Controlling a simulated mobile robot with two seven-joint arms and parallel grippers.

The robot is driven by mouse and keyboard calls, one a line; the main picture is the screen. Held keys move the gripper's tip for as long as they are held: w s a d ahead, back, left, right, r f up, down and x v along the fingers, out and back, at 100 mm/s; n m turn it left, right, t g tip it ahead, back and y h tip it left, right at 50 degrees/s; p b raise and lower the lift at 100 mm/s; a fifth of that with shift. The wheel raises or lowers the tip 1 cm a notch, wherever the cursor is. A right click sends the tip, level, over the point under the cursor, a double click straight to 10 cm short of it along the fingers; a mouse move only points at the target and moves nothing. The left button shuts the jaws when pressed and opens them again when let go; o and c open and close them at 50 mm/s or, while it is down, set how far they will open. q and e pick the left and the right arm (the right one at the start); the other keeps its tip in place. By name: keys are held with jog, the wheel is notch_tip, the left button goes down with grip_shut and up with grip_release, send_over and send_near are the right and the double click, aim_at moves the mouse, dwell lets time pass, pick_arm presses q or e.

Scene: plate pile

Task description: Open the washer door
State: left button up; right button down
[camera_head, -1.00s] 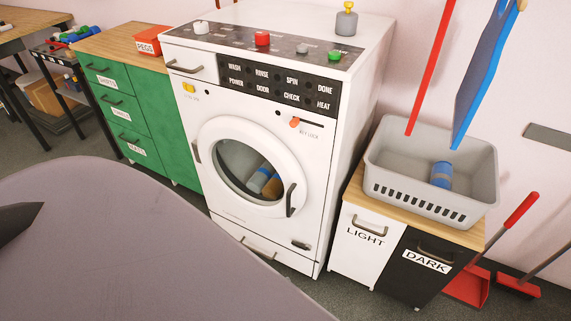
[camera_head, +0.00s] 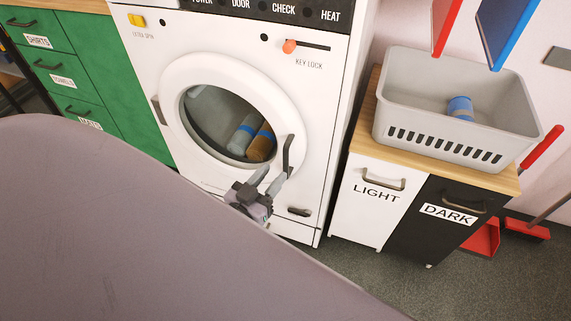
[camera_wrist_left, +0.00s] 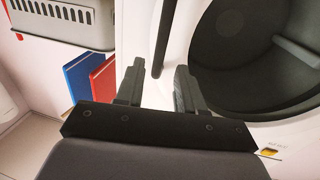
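The white washer (camera_head: 340,110) stands in the middle of the head view. A dark upright door handle (camera_head: 288,152) is on the door's right side. My left gripper (camera_head: 271,177) is just below the handle, fingers pointing up towards it. In the left wrist view the gripper (camera_wrist_left: 158,82) is open, and the dark handle (camera_wrist_left: 164,35) lines up with the gap between its fingers. Contact cannot be told. My right gripper is not in view.
A key lock slider (camera_head: 289,46) is above the door. A light/dark cabinet (camera_head: 350,215) with a grey basket (camera_head: 395,105) stands to the right. A green drawer cabinet (camera_head: 125,120) is at the left. Open floor (camera_head: 370,270) shows in front of the light/dark cabinet.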

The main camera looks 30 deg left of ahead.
aim_at(284, 161)
pick_arm(q)
jog(key=shift+w+a+b, duration=0.1)
jog(key=shift+w+b, duration=0.3)
jog(key=shift+w, duration=3.05)
grip_shut()
